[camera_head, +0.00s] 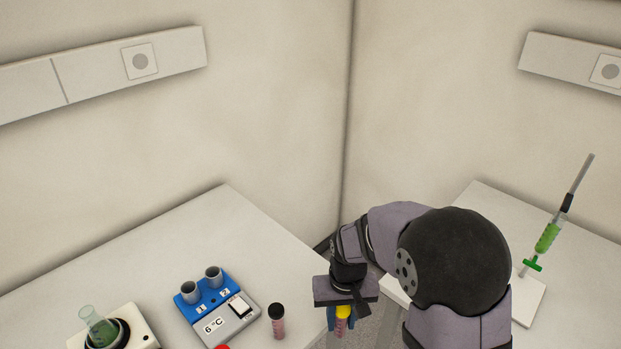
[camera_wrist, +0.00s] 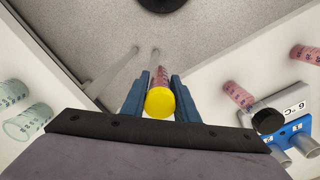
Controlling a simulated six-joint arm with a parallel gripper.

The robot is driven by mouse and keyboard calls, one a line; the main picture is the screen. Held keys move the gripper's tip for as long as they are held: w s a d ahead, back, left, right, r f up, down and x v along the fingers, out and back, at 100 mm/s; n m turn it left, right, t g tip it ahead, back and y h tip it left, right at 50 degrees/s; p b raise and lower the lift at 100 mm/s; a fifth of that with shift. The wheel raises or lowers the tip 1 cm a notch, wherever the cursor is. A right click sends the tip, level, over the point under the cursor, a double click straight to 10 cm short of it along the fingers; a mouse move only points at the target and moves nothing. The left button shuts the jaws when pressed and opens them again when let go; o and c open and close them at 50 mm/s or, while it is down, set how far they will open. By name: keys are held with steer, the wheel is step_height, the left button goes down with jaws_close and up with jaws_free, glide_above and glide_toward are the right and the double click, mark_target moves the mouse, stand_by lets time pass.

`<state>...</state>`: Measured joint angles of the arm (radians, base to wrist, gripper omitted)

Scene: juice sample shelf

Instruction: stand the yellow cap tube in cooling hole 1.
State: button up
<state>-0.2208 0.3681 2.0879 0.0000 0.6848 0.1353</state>
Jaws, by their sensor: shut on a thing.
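The yellow cap tube (camera_head: 343,314) hangs upright in my gripper (camera_head: 341,318), right of the left table's edge in the head view. In the wrist view the yellow cap (camera_wrist: 160,101) sits between the two blue fingers of my gripper (camera_wrist: 160,98), which is shut on the tube. The blue and grey cooling block (camera_head: 218,306) stands on the left table, left of my gripper. Its hole 1 (camera_head: 190,292) and hole 2 (camera_head: 213,277) are grey sleeves, labelled 1 and 2, and look empty. The block shows partly in the wrist view (camera_wrist: 292,128).
A black-capped tube (camera_head: 277,322) stands on the table between the cooling block and my gripper. A flask (camera_head: 98,326) sits on a white device at the left. A red object (camera_head: 222,347) is cut off at the bottom.

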steer(key=w+d+f+m, duration=0.1)
steer(key=d+f, duration=0.1)
steer(key=d, duration=0.6)
steer(key=shift+w+b, duration=0.3)
steer(key=shift+b, duration=0.1)
